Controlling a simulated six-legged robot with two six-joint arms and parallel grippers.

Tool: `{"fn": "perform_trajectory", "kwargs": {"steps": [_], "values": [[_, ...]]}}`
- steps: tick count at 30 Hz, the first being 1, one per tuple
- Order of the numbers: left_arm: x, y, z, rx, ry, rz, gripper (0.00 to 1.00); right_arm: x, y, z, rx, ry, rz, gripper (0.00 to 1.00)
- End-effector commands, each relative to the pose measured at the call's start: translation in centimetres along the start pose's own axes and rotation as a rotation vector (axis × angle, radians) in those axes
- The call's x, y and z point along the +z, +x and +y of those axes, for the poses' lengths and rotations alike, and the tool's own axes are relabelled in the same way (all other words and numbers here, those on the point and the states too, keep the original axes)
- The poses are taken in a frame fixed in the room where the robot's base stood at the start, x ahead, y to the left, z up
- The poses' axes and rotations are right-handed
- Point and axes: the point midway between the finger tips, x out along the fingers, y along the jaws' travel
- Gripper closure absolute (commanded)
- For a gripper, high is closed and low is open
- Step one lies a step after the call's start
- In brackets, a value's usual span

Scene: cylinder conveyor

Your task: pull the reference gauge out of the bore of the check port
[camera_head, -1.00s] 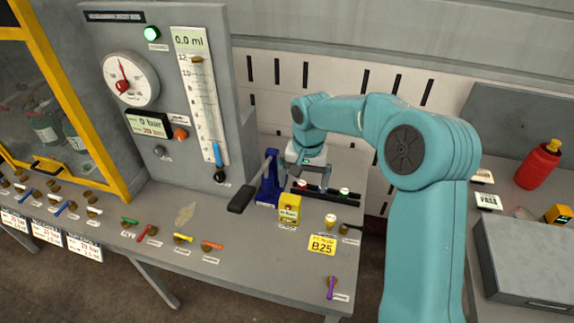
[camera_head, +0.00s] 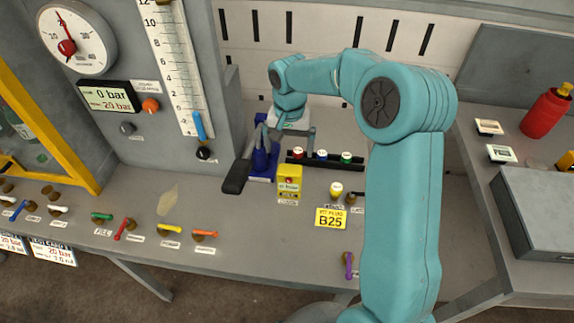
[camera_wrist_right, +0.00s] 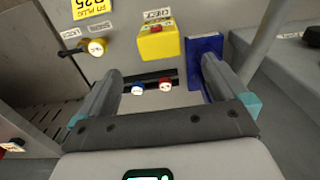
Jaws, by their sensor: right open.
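In the right wrist view the yellow block (camera_wrist_right: 158,44) shows a red spot and lies beyond the fingertips. My right gripper (camera_head: 286,146) is open, above and behind the block, near the press and the rack. The wrist view shows the open fingers (camera_wrist_right: 160,70) apart with nothing between them. My left gripper is out of view.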

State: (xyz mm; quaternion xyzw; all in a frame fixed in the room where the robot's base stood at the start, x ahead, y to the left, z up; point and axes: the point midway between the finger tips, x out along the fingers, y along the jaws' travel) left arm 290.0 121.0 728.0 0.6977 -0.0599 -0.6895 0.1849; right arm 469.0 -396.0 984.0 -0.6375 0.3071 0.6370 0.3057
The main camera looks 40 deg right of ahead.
Motion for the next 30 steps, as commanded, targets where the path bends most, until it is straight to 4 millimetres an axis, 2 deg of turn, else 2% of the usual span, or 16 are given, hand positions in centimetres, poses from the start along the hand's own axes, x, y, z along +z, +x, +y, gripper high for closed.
{"fn": "perform_trajectory", "kwargs": {"steps": [9,15,21,30], "values": [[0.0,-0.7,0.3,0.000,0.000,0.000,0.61,0.1,7.0,0.2,0.002,0.000,-0.006,0.00],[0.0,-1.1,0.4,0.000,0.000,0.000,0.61,0.0,10.5,0.0,0.001,0.000,-0.005,0.00],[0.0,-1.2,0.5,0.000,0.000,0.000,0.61,-0.2,12.1,-0.2,-0.001,0.000,-0.001,0.00],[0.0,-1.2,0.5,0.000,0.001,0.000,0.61,-0.3,12.3,-0.2,-0.001,0.000,0.000,0.00]]}}
